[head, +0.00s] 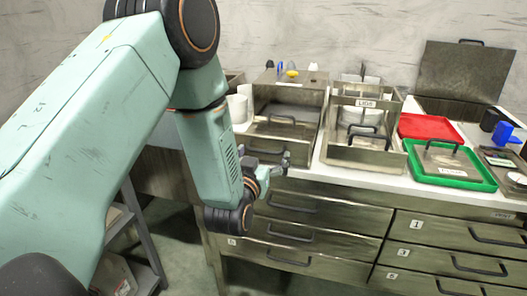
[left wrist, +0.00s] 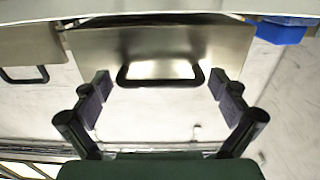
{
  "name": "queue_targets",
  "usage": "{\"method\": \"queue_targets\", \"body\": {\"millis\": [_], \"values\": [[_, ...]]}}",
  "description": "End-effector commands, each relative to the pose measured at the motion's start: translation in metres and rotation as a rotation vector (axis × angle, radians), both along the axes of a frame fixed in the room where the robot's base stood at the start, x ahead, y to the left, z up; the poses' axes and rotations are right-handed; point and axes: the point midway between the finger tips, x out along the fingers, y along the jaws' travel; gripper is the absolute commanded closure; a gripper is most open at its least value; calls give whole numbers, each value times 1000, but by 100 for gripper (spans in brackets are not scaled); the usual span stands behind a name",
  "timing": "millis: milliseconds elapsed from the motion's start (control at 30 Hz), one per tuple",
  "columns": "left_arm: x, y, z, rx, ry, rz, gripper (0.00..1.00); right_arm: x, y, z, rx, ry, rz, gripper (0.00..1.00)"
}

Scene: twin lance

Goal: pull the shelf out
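My left gripper (head: 276,166) is at the counter's front edge, just in front of an open metal box (head: 262,140) with a black handle on its front. In the left wrist view the gripper (left wrist: 164,98) is open, its two fingers apart on either side of a black bar handle (left wrist: 160,82) on a metal panel (left wrist: 155,45). The handle shows free between the fingers, and nothing is held; whether the fingers touch it I cannot tell. Which part is the shelf is not marked. My right gripper is not in view.
A labelled metal box (head: 358,153) stands to the right, then a red tray (head: 428,126) and a green tray (head: 450,180). Metal drawers (head: 340,216) with black handles lie below the white counter. A grey rack (head: 140,240) stands on the floor at left.

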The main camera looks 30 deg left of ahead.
Motion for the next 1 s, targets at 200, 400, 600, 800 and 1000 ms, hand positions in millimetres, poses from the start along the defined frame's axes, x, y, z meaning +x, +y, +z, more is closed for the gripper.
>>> {"method": "queue_targets", "body": {"millis": [200,400,600,800,1000], "values": [[2,1,2,1,-7,1,0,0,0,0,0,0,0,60],[-4,-1,2,2,-7,1,0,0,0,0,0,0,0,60],[-37,-9,3,2,-5,-1,0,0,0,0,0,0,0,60],[-78,-19,3,3,-4,-2,0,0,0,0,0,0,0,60],[-107,-26,4,3,-7,-1,0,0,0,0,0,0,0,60]]}}
